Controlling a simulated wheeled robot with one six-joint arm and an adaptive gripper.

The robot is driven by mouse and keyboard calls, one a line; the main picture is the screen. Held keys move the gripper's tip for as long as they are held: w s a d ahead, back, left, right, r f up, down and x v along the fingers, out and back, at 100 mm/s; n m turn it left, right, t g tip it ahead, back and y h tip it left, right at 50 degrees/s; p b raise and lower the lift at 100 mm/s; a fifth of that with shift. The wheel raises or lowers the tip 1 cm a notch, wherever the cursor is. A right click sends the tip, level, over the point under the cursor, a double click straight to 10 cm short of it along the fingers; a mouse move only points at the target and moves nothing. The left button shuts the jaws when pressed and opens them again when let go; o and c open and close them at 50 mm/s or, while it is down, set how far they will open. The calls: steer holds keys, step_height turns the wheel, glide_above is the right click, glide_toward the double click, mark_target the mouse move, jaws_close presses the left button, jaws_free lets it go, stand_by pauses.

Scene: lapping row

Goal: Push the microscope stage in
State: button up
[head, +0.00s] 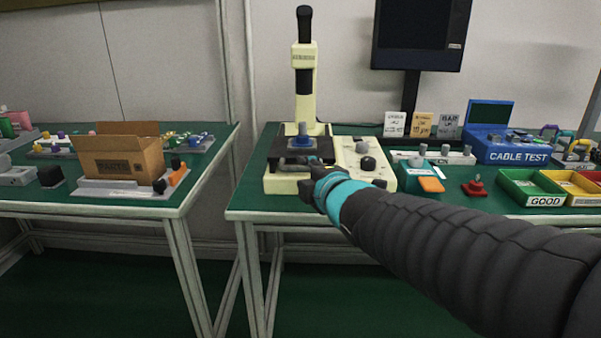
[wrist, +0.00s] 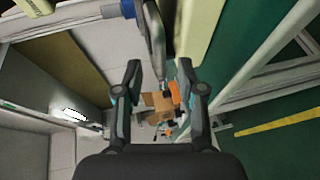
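The cream microscope (head: 304,85) stands upright on the green table in the head view. Its dark stage (head: 288,158) lies low over the base, with a blue round piece (head: 301,141) on top. My gripper (head: 311,175) is at the front right of the stage and hides part of its front edge. In the wrist view my gripper (wrist: 160,84) has its fingers apart. A grey bar (wrist: 156,42) reaches down between the fingertips; I cannot tell whether it is part of the stage or whether a finger touches it.
A cream control panel with knobs (head: 362,165) is at the right of the base. Further right are a teal box (head: 412,178), a red switch (head: 474,187) and a green bin (head: 530,188). A cardboard box (head: 115,155) sits on the left table, across a gap.

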mark_target(301, 170)
steer(key=shift+x, duration=1.95)
jaws_close()
